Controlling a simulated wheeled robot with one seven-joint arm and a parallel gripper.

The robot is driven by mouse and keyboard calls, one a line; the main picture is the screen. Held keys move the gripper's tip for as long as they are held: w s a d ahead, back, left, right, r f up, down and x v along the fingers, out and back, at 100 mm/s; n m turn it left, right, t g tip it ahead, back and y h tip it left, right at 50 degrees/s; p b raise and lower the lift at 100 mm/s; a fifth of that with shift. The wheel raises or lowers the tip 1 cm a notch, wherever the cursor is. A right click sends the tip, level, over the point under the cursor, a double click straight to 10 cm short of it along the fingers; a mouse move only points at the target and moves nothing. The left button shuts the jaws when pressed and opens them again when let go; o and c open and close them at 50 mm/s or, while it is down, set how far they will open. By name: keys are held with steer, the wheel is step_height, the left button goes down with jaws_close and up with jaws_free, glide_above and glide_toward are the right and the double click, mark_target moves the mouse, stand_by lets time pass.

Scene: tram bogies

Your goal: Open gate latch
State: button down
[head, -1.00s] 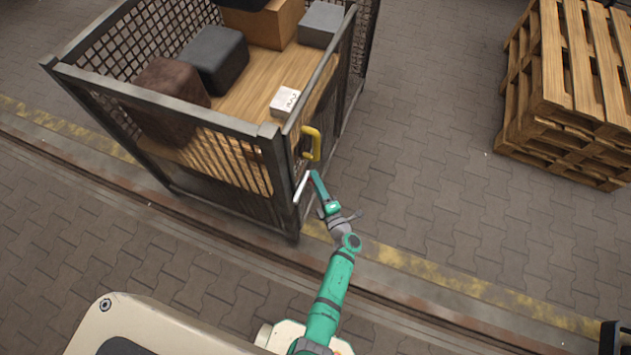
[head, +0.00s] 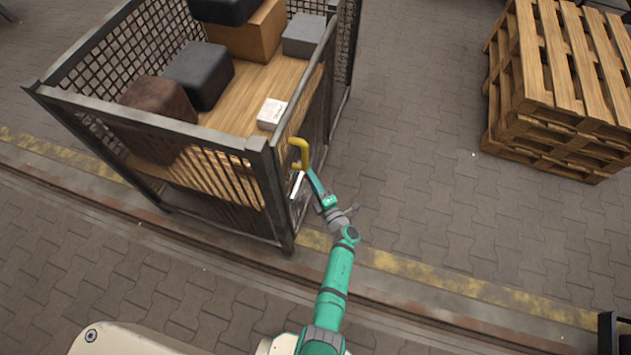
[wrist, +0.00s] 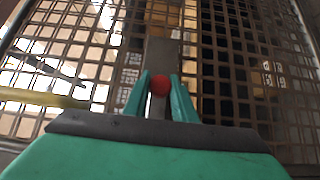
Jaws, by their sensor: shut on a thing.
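The gate latch shows in the wrist view as a round red knob (wrist: 159,85) in front of a grey metal plate (wrist: 163,55) on the mesh side. My gripper (wrist: 160,84) is shut on the red knob, one green finger on each side. In the head view my gripper (head: 311,178) is at the right side of the mesh cage (head: 262,147), near its front corner post. A yellow handle (head: 304,153) is just above my gripper, and a pale rod (head: 297,185) is just left of it. The knob is not visible in the head view.
The cage holds a brown block (head: 157,106), dark blocks, a cardboard box (head: 257,42), a grey box (head: 304,36) and a small white box (head: 271,114). Stacked wooden pallets (head: 560,100) stand at the right. The paving between cage and pallets is clear.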

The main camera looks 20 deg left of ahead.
steer(key=shift+w, duration=0.1)
steer(key=c, duration=1.5)
jaws_free()
steer(key=v, duration=1)
steer(key=shift+s+d, duration=0.25)
steer(key=shift+s, duration=0.1)
